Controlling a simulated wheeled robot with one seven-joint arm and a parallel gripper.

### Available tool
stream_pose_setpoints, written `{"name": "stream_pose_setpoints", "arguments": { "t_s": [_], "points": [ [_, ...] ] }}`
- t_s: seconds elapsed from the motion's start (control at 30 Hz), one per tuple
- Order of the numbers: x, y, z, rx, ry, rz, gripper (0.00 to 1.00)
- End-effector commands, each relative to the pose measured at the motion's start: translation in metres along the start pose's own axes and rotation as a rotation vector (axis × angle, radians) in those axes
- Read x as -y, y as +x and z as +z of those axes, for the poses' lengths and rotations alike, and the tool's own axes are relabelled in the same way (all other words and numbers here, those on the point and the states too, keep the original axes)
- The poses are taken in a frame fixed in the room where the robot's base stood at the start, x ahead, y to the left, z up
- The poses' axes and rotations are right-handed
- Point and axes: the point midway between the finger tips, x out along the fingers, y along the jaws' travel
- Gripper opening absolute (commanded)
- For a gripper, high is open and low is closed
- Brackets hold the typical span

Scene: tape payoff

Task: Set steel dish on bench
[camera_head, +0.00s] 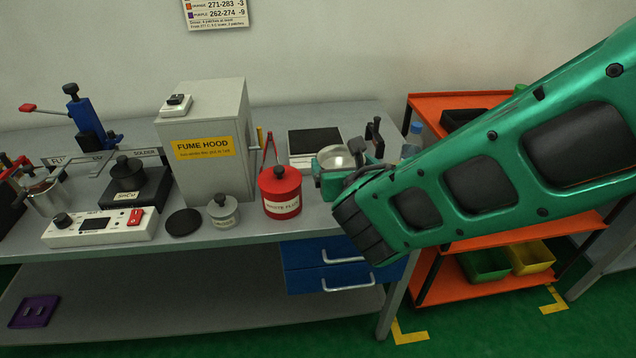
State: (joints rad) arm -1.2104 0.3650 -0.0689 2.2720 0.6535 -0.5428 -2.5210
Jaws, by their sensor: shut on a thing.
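A shiny round steel dish (337,157) shows over the right part of the grey bench (250,226), just left of my arm. My gripper (357,155) is at the dish's right side, with dark fingers shut on it. The arm's large green link and its dark end cover part of the gripper and the bench's right front. I cannot tell whether the dish touches the bench or is held above it.
A red waste can (280,192), a small grey weight-like pot (222,211) and a black disc (184,222) stand left of the gripper. The fume hood (208,140) is behind them. A dark-topped plate (315,141) lies behind the dish. An orange shelf cart (425,107) stands right.

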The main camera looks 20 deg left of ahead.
Motion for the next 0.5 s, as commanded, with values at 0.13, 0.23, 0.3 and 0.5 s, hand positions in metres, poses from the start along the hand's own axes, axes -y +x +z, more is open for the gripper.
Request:
{"name": "stream_pose_setpoints", "arguments": {
  "t_s": [0.13,0.23,0.3,0.5],
  "points": [
    [0.001,0.009,-0.026,-0.004,-0.004,-0.003,0.61],
    [0.000,0.013,-0.037,-0.003,-0.003,-0.001,0.61],
    [0.000,0.015,-0.041,-0.002,-0.002,-0.001,0.61],
    [0.001,0.021,-0.057,-0.003,-0.004,-0.002,0.61]
  ]
}}
